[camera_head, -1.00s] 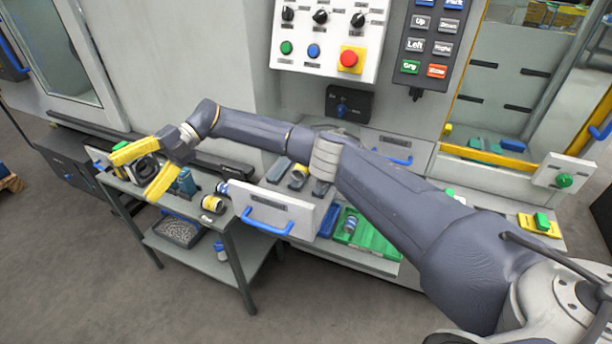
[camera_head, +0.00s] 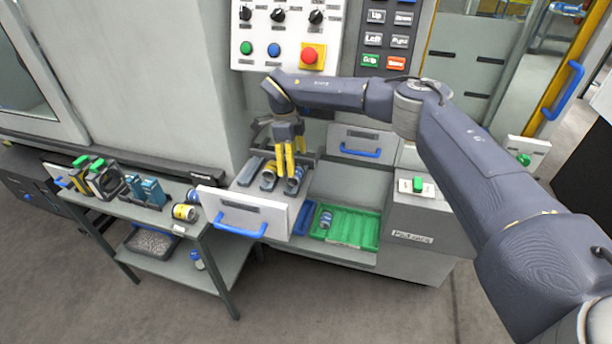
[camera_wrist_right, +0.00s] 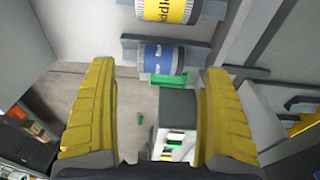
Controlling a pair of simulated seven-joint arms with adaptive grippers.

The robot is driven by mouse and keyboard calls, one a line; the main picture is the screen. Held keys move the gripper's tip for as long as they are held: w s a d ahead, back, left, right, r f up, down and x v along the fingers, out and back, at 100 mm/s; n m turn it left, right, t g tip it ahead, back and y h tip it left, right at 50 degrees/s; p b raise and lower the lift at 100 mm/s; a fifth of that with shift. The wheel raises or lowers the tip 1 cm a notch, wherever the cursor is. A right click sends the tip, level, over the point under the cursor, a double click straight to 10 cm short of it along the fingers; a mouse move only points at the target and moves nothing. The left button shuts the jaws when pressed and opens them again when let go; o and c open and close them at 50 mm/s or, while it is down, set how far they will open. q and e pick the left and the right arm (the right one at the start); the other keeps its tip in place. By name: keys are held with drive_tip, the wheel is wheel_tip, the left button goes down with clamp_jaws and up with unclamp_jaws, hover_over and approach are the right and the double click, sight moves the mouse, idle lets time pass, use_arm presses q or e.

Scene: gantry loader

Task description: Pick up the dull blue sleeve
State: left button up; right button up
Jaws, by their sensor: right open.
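The drawer (camera_head: 252,205) of the machine is pulled out and holds short cylinders in a row. A dull blue sleeve (camera_head: 294,186) lies at its right side; in the right wrist view (camera_wrist_right: 164,58) it is a blue-banded cylinder with pale printing, resting in a grey holder. A yellow-banded cylinder (camera_head: 268,180) lies beside it. My right gripper (camera_head: 287,172) is over the drawer, fingers pointing down, partly covering the sleeves in the head view. My left gripper is out of view.
A grey cart (camera_head: 215,222) at left carries blue-grey blocks (camera_head: 146,190), green-topped parts and a yellow-banded can (camera_head: 184,212). A green tray (camera_head: 350,229) with a blue can (camera_head: 326,218) sits right of the drawer. A control panel (camera_head: 283,35) is above.

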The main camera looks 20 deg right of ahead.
sight(296, 171)
drive_tip(key=shift+d+f, duration=0.15)
drive_tip(key=shift+f, duration=0.1)
drive_tip(key=shift+s+d+f, duration=0.1)
drive_tip(key=shift+f, duration=1.05)
drive_tip(key=shift+s+d+f, duration=0.1)
drive_tip(key=shift+f, duration=1)
drive_tip(key=shift+c, duration=0.4)
drive_tip(key=c, duration=1.4)
drive_tip(key=shift+o, duration=0.2)
drive_tip(key=shift+r, duration=0.1)
